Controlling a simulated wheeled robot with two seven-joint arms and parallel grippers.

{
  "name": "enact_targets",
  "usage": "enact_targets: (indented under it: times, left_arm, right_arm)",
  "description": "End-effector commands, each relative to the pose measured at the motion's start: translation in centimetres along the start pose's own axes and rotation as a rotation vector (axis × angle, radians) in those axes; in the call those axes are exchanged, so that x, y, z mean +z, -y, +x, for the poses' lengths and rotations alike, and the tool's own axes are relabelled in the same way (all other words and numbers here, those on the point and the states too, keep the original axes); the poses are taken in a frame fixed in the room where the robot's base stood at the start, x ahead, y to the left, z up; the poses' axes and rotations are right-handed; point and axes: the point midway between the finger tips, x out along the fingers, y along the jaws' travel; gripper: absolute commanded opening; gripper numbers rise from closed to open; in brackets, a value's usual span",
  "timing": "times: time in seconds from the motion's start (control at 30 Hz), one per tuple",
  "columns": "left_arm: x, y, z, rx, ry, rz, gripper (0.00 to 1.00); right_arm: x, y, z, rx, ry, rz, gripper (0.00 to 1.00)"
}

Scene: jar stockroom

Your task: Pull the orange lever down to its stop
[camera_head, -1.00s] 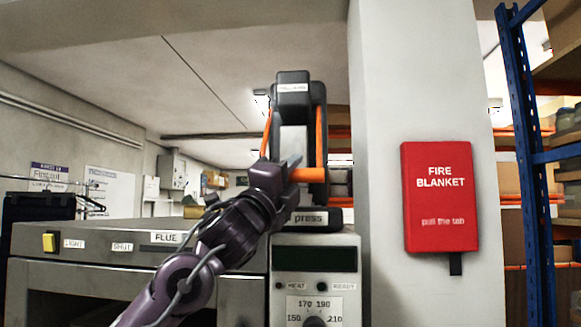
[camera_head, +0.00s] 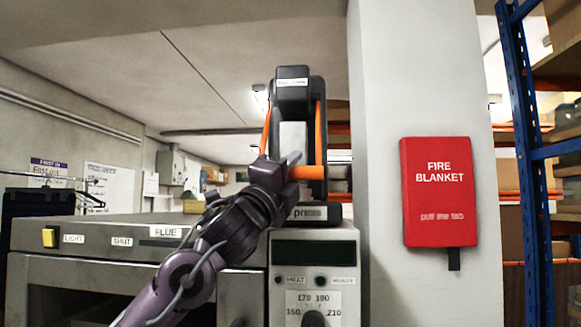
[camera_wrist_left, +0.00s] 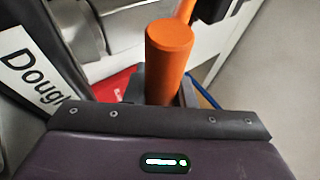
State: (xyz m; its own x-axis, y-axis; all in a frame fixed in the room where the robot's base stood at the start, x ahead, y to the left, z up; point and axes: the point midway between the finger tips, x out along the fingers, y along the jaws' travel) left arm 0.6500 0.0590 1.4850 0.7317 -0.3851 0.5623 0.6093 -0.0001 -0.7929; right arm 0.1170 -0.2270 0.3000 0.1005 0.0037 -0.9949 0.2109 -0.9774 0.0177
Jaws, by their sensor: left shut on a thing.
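The orange lever (camera_head: 307,173) is on the front of a dark grey and silver press (camera_head: 293,95), with orange side arms running up to the press head and a crossbar handle at the bottom. My left gripper (camera_head: 289,165) is shut on the lever's handle at its left part. In the left wrist view, the rounded end of the orange lever (camera_wrist_left: 170,55) stands up between the jaws, and the finger tips are largely hidden behind it. My right gripper is not in view.
The press stands on a control box (camera_head: 315,262) with a dial and dark display. A grey oven-like cabinet (camera_head: 100,245) is at the left. A pillar with a red fire blanket case (camera_head: 438,190) and a blue rack (camera_head: 532,150) stand at the right.

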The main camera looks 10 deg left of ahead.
Motion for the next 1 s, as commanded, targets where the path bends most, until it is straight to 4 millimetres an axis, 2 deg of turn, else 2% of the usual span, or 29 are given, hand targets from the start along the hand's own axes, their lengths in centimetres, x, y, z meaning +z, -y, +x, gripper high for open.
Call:
enact_targets:
  times: [0.03, 0.67, 0.7, 0.83, 1.0]
  left_arm:
    - [0.61, -0.05, 0.13, 0.003, 0.013, -0.001, 0.00]
    - [0.75, 0.19, 0.15, -0.001, 0.015, -0.002, 0.00]
    - [0.75, 0.20, 0.14, -0.001, 0.015, -0.002, 0.28]
    - [0.55, 0.16, 0.11, -0.001, 0.011, -0.001, 0.45]
    - [0.37, 0.15, 0.08, -0.002, 0.007, -0.001, 0.45]
  right_arm:
    - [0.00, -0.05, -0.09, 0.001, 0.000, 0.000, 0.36]
    - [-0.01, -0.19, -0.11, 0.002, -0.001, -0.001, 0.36]
    - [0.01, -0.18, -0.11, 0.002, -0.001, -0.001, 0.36]
    - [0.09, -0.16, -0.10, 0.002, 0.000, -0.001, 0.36]
    - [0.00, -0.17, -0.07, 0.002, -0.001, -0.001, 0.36]
